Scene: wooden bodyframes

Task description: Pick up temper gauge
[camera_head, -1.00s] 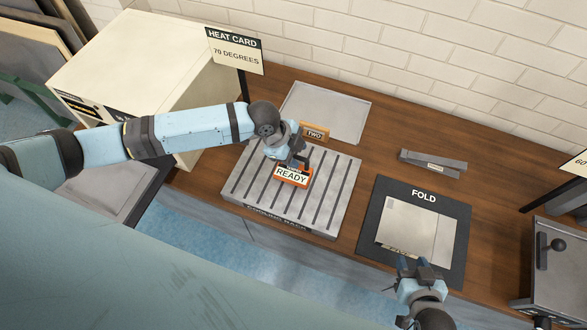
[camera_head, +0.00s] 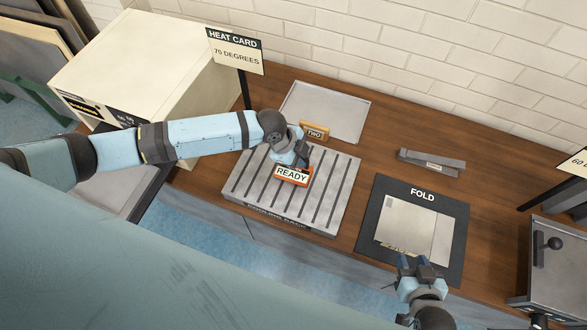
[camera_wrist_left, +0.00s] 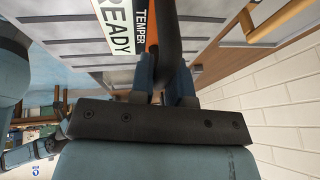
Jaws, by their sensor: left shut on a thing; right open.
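The temper gauge (camera_head: 292,175) is an orange block with a white READY label and a dark handle on top. It is at the middle of the slatted grey cooling rack (camera_head: 245,190). My left gripper (camera_head: 302,158) is directly above it, shut on its handle. In the left wrist view the fingers (camera_wrist_left: 174,92) close around the dark handle, and the TEMPER and READY lettering of the gauge (camera_wrist_left: 152,45) shows beyond. I cannot tell whether the gauge touches the rack. My right gripper (camera_head: 418,268) is open and empty at the front edge of the fold mat.
An orange TWO marker (camera_head: 314,131) stands behind the rack, by a grey tray (camera_head: 345,105). A dark FOLD mat (camera_head: 370,225) with a pale sheet lies to the right. A grey metal bar (camera_head: 433,163) lies behind it. A cream box (camera_head: 140,65) is at left.

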